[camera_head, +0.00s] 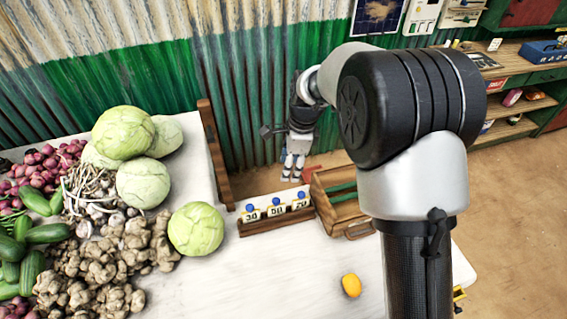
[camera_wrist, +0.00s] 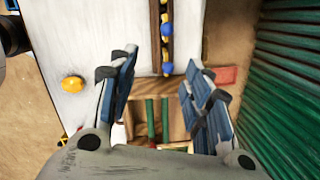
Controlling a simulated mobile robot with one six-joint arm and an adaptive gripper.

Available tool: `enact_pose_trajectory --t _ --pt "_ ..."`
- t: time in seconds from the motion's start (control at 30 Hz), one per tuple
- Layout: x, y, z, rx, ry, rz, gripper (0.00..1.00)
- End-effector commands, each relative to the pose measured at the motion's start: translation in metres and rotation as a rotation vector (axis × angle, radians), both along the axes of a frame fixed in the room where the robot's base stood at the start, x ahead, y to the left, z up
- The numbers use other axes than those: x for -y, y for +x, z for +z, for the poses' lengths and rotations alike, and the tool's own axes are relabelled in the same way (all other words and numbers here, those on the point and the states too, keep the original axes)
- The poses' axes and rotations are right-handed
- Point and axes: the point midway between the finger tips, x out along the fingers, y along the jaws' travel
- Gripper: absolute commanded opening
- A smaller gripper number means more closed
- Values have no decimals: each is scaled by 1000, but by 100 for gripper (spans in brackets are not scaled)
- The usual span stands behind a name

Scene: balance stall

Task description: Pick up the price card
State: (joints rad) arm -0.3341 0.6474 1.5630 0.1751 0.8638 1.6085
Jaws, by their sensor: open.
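Several things bear on the task: three white price cards with dark numbers and blue knobs stand in a row in a wooden holder (camera_head: 270,224) on the white table. They are the left card (camera_head: 251,215), the middle card (camera_head: 275,211) and the right card (camera_head: 298,204). In the wrist view their blue knobs (camera_wrist: 167,68) show in line along the holder, and the card faces cannot be read. My gripper (camera_head: 294,168) is behind the holder, near the green wall. In the wrist view my gripper (camera_wrist: 162,60) is open, its blue-padded fingers apart and nothing held between them.
A wooden crate (camera_head: 345,219) with green bars stands right of the holder and lies below my fingers in the wrist view. A yellow-orange fruit (camera_head: 351,285) sits on the table (camera_head: 270,285). Cabbages (camera_head: 196,229) and other vegetables fill the left. The table's front middle is clear.

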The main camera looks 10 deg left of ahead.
Motion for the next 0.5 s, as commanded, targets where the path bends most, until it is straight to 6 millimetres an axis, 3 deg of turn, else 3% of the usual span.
enact_pose_trajectory --t 0.13,0.27,0.5 --pt "-18 7 -28 -43 0 -95 45" --pt "-24 8 -45 -56 0 -125 45" --pt "-31 7 -96 -58 0 -127 45"
